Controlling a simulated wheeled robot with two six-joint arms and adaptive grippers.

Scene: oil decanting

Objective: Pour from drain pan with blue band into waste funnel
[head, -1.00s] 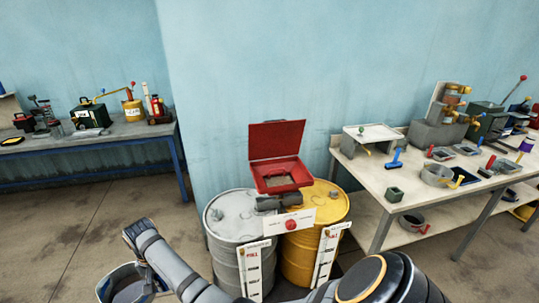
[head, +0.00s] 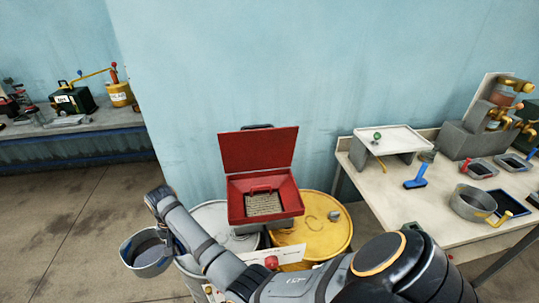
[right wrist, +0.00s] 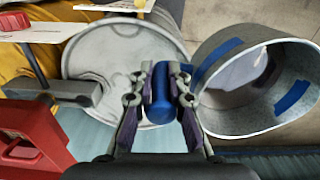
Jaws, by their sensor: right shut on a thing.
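The drain pan with blue band (head: 146,262) is a grey round pan held at the lower left in the head view, left of the drums. In the right wrist view the pan (right wrist: 232,122) shows blue band patches and a greyish surface inside. My right gripper (right wrist: 160,88) is shut on its blue handle (right wrist: 160,108). In the head view my arm largely hides this gripper. The waste funnel (head: 238,207) is a red square box with a mesh inside and its lid (head: 258,150) standing open. The pan is apart from the funnel, to its left. My left gripper is not in view.
A grey drum (head: 211,214) and a yellow drum (head: 322,238) stand under the funnel. A bench (head: 405,205) at the right holds another pan (head: 468,205) and tools. A far bench (head: 90,127) stands at the left. The floor at the left is clear.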

